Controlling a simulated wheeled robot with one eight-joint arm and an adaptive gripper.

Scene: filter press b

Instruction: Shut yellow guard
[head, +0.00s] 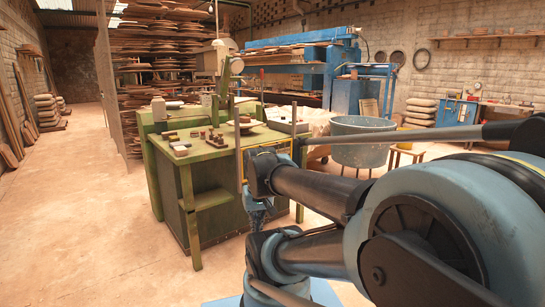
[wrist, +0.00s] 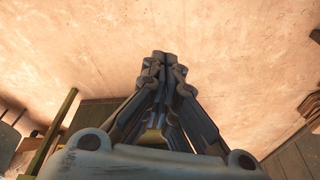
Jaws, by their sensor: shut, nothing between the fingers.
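The yellow guard (head: 270,149) shows in the head view as a thin yellow frame at the right end of the green bench, beside upright grey posts. My arm covers its lower part, so I cannot tell how far open it stands. My gripper (wrist: 160,57) shows in the wrist view with its fingers together and empty, over pale floor. A small yellow patch (wrist: 152,138) shows behind the finger bases; I cannot tell if it is the guard. In the head view my arm largely hides the gripper, and I cannot tell whether it touches the guard.
The green bench (head: 207,158) holds small blocks and a plate. A large grey tub (head: 362,145) stands behind my arm, near a small stool (head: 407,153). Blue machinery (head: 350,88) and loaded racks fill the back. The floor at left (head: 80,220) is clear.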

